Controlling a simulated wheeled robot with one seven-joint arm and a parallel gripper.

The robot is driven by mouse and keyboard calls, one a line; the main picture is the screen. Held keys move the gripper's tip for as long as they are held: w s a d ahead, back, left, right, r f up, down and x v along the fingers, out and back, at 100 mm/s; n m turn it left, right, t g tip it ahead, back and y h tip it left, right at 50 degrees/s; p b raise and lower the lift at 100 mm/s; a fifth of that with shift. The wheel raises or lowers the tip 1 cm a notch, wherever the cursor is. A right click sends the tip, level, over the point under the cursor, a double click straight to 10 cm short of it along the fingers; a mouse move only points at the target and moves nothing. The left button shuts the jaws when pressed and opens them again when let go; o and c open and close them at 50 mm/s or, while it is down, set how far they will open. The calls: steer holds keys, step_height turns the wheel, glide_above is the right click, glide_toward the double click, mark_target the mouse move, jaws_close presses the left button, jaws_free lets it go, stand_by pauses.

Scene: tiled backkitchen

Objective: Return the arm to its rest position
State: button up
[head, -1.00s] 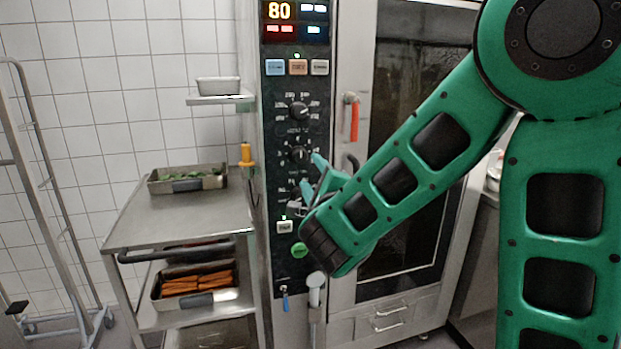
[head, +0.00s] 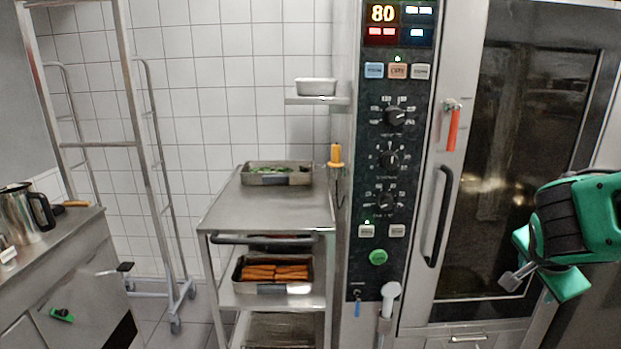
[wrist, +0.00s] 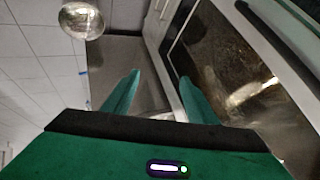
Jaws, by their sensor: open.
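My green gripper (head: 535,272) is at the right of the head view, in front of the lower part of the oven door, and holds nothing. In the wrist view its two green fingers (wrist: 158,88) stand apart with nothing between them. Most of my arm is outside the head view; only its green end shows at the right edge.
The oven's control panel (head: 383,150) and closed oven door (head: 510,140) fill the right. A steel cart (head: 265,210) holds a tray of greens (head: 277,180) and a tray of carrots (head: 270,287). A rack (head: 140,140) and a counter with a jug (head: 20,215) are left.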

steer(key=s+a+f+n+g+y, duration=0.1)
steer(key=s+a+n+g+y, duration=0.1)
steer(key=s, duration=0.5)
steer(key=s+a+n+g+y, duration=0.2)
steer(key=s+n, duration=0.2)
steer(key=s, duration=0.2)
steer(key=s+a+f+n+g+y, duration=0.1)
steer(key=s+a+n+y, duration=0.1)
steer(key=s+n, duration=0.2)
steer(key=s, duration=0.3)
steer(key=shift+s+f+g, duration=0.3)
steer(key=shift+f+g, duration=0.05)
steer(key=shift+g, duration=0.05)
steer(key=shift+w+f, duration=0.25)
steer(key=shift+w, duration=0.35)
